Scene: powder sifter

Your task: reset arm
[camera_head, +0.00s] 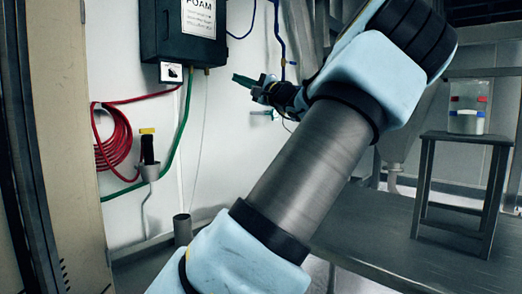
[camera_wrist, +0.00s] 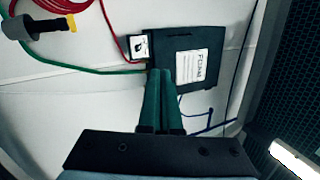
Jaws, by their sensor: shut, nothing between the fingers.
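My gripper (camera_head: 243,81) shows in the head view at the end of my raised arm, in front of the white wall. Its dark green fingers point left, toward the wall below and right of the black foam box (camera_head: 183,30). In the wrist view my gripper (camera_wrist: 163,72) has its two green fingers together, with nothing between them. Their tips overlap the lower edge of the foam box (camera_wrist: 205,45) in that picture; I cannot tell the distance. My arm fills the middle of the head view.
A red coiled hose (camera_head: 115,140) and a green hose (camera_head: 172,148) hang on the wall. A spray nozzle (camera_head: 149,150) sits in a wall holder. At right, a metal stool (camera_head: 466,138) bears a clear container (camera_head: 467,115). A beige panel (camera_head: 65,120) stands at left.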

